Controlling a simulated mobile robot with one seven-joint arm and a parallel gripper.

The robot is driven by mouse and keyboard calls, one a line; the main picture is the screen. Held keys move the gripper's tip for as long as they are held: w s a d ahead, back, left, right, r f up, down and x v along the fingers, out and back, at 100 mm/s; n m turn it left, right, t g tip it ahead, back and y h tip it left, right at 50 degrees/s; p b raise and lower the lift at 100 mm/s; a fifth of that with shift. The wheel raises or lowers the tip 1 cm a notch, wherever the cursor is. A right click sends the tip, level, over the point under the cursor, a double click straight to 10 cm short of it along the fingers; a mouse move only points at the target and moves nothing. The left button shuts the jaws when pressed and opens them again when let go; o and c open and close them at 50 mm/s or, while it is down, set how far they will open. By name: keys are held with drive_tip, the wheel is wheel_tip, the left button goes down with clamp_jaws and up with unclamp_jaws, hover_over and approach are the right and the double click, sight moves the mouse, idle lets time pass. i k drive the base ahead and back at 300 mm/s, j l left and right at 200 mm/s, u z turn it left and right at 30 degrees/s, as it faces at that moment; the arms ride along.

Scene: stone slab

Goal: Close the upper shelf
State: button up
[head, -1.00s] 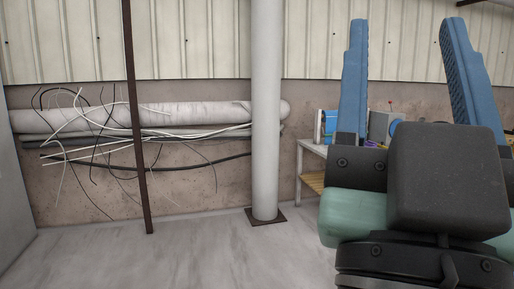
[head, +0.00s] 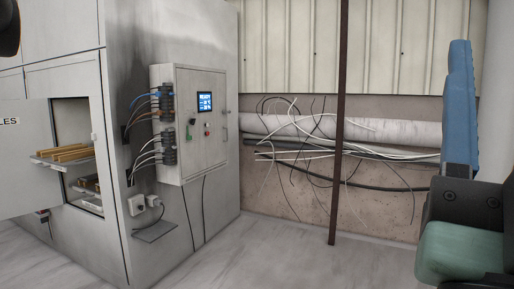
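A large grey cabinet (head: 115,60) stands at the left of the head view, with a square opening in its front. The upper shelf (head: 76,164) is at mid-height of this opening, carries yellow-brown bars (head: 66,153), and appears to stick out past the front. A lower shelf (head: 97,204) with dark and brownish items is below it. A swung-open door (head: 28,180), with a label ending in "LES", stands left of the opening.
A control box (head: 205,140) with a blue screen and cables is on the cabinet's side, with a socket (head: 137,205) below. A thin dark post (head: 338,120) stands before wall pipes (head: 395,132) and loose cables. The floor (head: 290,262) between cabinet and gripper is clear.

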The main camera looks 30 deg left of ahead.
sight(71, 155)
drive_tip(key=i+j+u, duration=0.1)
drive_tip(key=j+u, duration=0.3)
drive_tip(key=i+j+u, duration=0.1)
drive_tip(key=j+u, duration=0.3)
drive_tip(key=i+j+u, duration=0.15)
drive_tip(key=u, duration=0.3)
drive_tip(key=i+j+u, duration=0.2)
drive_tip(key=u, duration=0.2)
drive_tip(key=i+j+u, duration=0.2)
drive_tip(key=i, duration=0.3)
drive_tip(key=i+j+u, duration=0.2)
drive_tip(key=i+j, duration=0.15)
drive_tip(key=i, duration=0.15)
drive_tip(key=i+j+u, duration=0.2)
drive_tip(key=i, duration=0.35)
drive_tip(key=i+j, duration=0.1)
drive_tip(key=i, duration=0.85)
